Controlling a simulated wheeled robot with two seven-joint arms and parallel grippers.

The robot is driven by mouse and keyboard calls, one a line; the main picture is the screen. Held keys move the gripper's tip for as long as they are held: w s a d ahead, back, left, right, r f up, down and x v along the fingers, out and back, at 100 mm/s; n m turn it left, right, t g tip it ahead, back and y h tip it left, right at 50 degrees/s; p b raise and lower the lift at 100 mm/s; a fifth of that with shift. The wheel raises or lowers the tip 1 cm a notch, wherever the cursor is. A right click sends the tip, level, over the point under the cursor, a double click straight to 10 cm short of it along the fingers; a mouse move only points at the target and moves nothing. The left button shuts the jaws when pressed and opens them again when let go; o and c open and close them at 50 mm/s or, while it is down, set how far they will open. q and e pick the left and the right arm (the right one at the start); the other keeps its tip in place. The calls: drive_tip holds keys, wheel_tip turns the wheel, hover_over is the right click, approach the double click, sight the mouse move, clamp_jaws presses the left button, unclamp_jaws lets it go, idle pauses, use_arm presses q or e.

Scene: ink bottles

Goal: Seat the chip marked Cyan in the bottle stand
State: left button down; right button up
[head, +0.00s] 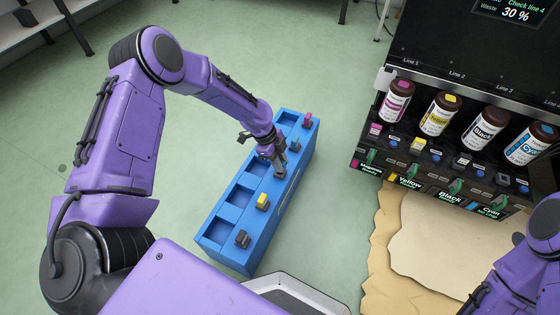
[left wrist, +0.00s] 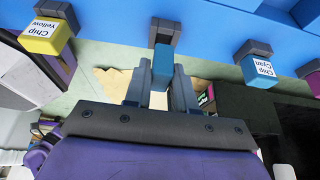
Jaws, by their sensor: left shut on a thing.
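The chip marked Cyan (left wrist: 262,68) hangs from the blue rack in the left wrist view, right of my gripper and apart from it. My left gripper (head: 275,165) is over the rack, between that chip and the yellow one. In the left wrist view its fingers (left wrist: 160,85) are shut on another blue chip (left wrist: 161,66) with a dark grey end; no label shows on it. The bottle stand (head: 450,192) is the black unit at right; its Cyan place reads "No chip".
The blue rack (head: 228,256) also carries a yellow chip (head: 262,201), a black chip (head: 242,238) and a magenta chip (head: 307,120). Magenta, yellow, black and cyan bottles (head: 528,145) stand in the unit. A screen (head: 515,12) reads "Check line 4". Green floor is clear between rack and stand.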

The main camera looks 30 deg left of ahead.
use_arm(q)
drive_tip(key=shift+f, duration=0.15)
drive_tip(key=shift+f, duration=0.3)
idle(0.3)
drive_tip(key=shift+b, duration=0.3)
drive_tip(key=shift+f, duration=0.35)
drive_tip(key=shift+f, duration=0.15)
drive_tip(key=c, duration=0.9)
unclamp_jaws()
drive_tip(key=shift+o, duration=0.2)
